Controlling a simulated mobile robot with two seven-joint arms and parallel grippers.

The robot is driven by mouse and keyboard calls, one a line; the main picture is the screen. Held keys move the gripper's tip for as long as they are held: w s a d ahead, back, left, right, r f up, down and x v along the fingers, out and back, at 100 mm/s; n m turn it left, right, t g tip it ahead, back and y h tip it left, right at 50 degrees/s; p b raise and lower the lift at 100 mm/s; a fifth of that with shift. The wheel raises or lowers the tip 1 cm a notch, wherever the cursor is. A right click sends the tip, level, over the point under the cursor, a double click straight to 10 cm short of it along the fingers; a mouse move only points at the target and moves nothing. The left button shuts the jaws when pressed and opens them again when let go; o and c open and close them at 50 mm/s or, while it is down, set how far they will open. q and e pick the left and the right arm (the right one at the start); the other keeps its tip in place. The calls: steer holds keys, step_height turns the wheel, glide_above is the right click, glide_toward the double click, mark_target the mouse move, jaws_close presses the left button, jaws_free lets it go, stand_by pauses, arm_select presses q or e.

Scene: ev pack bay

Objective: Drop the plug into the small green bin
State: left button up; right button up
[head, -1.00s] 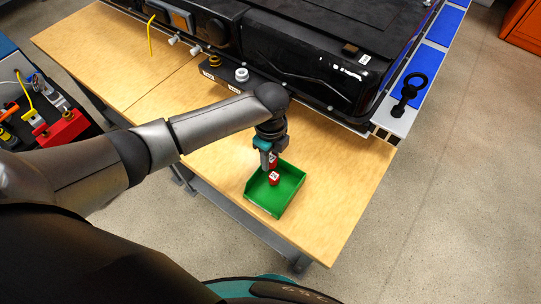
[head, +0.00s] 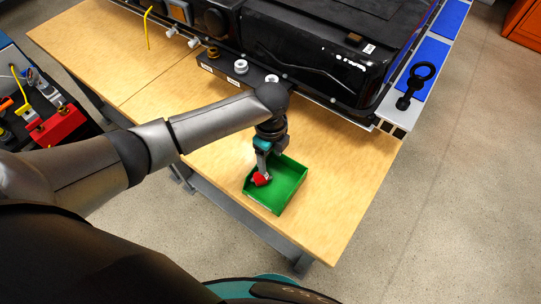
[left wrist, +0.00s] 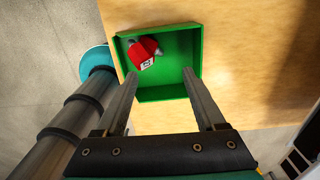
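The plug (head: 261,179) is red with a white label and lies tilted in the small green bin (head: 292,190), near the bin's left side in the head view. In the left wrist view the plug (left wrist: 144,52) lies on the floor of the green bin (left wrist: 180,45), with a grey part sticking out beside it. My left gripper (head: 264,170) points down over the bin. In the left wrist view its two fingers (left wrist: 160,73) are wide apart with nothing between them, and the plug is beyond the left fingertip. My right gripper is not in view.
The bin stands on a wooden table (head: 345,185) near its front edge. A large black battery pack (head: 310,60) fills the back. A black ring-headed tool (head: 412,85) is at the right. A red block (head: 57,125) and cables are at the far left. The table right of the bin is clear.

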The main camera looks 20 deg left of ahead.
arm_select(q)
step_height(320, 180, up, 15)
steer(key=p, duration=0.2)
steer(key=shift+r, duration=0.15)
stand_by(0.3)
stand_by(0.4)
